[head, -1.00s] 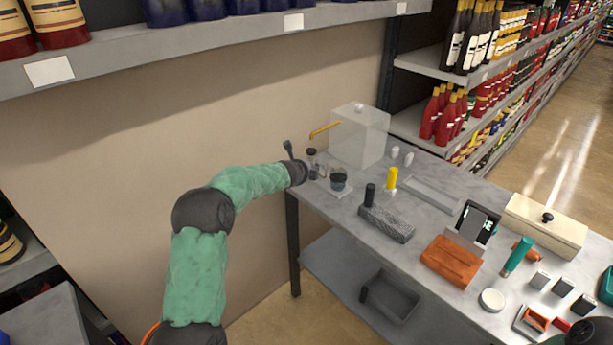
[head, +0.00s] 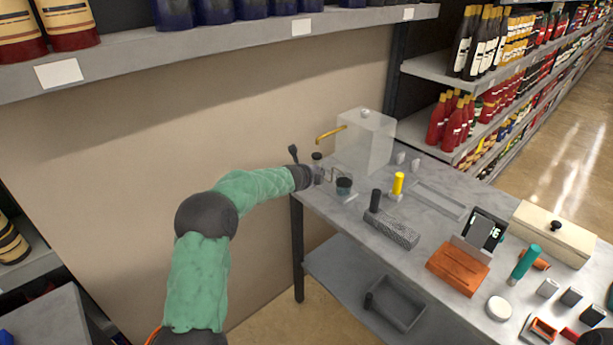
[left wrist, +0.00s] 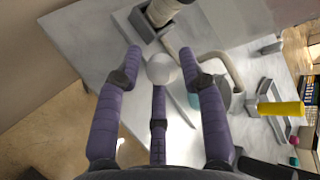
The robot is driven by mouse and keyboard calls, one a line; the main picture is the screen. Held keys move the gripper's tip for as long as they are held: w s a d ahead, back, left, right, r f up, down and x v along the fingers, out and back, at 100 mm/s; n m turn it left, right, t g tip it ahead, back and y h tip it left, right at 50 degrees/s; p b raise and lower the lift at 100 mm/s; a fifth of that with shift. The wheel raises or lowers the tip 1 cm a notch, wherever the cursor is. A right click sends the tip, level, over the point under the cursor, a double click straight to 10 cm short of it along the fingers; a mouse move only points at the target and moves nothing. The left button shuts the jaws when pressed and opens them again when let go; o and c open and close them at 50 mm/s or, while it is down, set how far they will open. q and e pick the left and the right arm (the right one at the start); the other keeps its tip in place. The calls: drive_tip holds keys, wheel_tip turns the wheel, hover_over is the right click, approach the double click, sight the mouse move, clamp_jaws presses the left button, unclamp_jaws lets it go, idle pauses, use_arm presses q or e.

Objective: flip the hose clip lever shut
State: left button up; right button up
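My left gripper (head: 318,176) reaches the far left end of the table. In the left wrist view its purple fingers (left wrist: 161,53) are spread apart. A pale round knob (left wrist: 162,70) shows between the fingertips; contact cannot be told. Beside it is a curved beige tube (left wrist: 232,68), with a dark-topped jar (head: 344,186) nearby in the head view. A yellow upright piece (head: 398,183) stands to the right of the gripper, and shows in the left wrist view (left wrist: 280,108). I cannot tell which part is the hose clip lever.
A translucent box (head: 364,145) with an orange bent pipe (head: 331,134) stands behind the gripper. A grey textured block (head: 391,229), an orange block with a display (head: 458,267) and a cream lidded box (head: 551,234) lie further right. A shelf (head: 230,42) runs above the wall.

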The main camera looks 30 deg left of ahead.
use_arm(q)
drive_tip(key=v, duration=1.1)
drive_tip(key=shift+s+r, duration=0.2)
drive_tip(key=shift+s, duration=0.05)
drive_tip(key=s+d+f+n+g+h, duration=0.2)
drive_tip(key=s+d+f+n, duration=0.3)
drive_tip(key=f, duration=0.4)
drive_tip(key=s+d+f+n+g+h+p, duration=0.1)
drive_tip(key=s+d+f+n+g, duration=0.2)
drive_tip(key=d+f, duration=0.55)
drive_tip(key=s+d+f+n+g+h, duration=0.1)
drive_tip(key=s+d+f+n+h, duration=0.15)
drive_tip(key=s+d+f, duration=0.55)
drive_tip(key=s+d+f+n+g, duration=0.1)
drive_tip(key=s+f+n, duration=0.3)
drive_tip(key=s, duration=0.4)
drive_tip(key=s+d+f+n+g+p, duration=0.1)
drive_tip(key=s+d+f+n+g, duration=0.1)
drive_tip(key=s+f+n, duration=0.3)
drive_tip(key=s+d+f+n+g, duration=0.2)
drive_tip(key=s+f+n, duration=0.3)
drive_tip(key=s, duration=0.6)
drive_tip(key=shift+d+f, duration=0.2)
drive_tip(key=shift+d, duration=0.05)
